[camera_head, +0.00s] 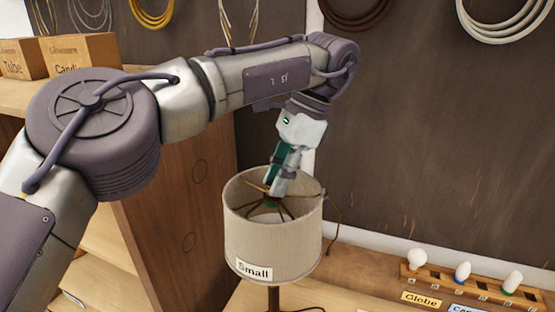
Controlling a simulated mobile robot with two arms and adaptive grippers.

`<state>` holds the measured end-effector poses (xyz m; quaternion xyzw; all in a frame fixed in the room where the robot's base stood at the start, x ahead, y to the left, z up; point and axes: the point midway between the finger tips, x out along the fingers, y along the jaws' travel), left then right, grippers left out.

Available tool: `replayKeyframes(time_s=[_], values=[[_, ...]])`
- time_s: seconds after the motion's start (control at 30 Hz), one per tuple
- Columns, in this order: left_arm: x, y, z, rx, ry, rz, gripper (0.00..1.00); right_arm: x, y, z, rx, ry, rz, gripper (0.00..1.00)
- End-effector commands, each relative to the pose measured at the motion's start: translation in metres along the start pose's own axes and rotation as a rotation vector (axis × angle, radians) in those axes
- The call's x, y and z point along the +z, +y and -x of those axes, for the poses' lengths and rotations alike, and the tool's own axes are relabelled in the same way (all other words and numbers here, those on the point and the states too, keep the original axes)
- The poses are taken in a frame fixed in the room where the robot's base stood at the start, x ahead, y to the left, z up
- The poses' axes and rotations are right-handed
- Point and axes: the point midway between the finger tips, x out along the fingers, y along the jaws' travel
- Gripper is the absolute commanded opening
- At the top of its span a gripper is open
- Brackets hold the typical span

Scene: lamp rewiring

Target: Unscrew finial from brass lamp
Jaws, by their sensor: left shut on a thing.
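The brass lamp stands on the workbench with a beige drum shade (272,245) marked "Small". Its thin dark stem (273,298) shows below the shade. Brass-coloured spokes (288,207) meet at the middle of the shade's open top. My left gripper (274,192) points down into that opening, its fingers closed at the centre where the spokes meet. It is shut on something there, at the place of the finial. The finial itself is hidden by the fingers. My right gripper is not in view.
A wooden rack (470,287) with several bulbs stands at the right, with a "Globe" label (421,299) in front. Cardboard boxes (85,52) sit on a wooden shelf at the upper left. Coiled cables (502,22) hang on the dark back wall. A cord runs beside the shade.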

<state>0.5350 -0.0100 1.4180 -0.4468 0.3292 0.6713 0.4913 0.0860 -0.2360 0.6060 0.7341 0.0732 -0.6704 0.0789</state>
Motion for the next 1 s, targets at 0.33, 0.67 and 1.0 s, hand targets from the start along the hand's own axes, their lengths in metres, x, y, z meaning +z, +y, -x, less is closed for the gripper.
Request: replayKeyframes(time_s=[0.33,0.67,1.0], values=[[-0.001,0.0,-0.001,0.002,0.002,0.008,0.43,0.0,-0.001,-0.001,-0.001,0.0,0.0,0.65],[0.0,0.0,-0.001,-0.001,0.001,0.004,0.52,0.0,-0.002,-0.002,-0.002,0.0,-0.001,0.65],[0.0,0.005,-0.008,-0.216,0.002,-0.504,0.52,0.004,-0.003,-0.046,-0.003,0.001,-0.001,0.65]])
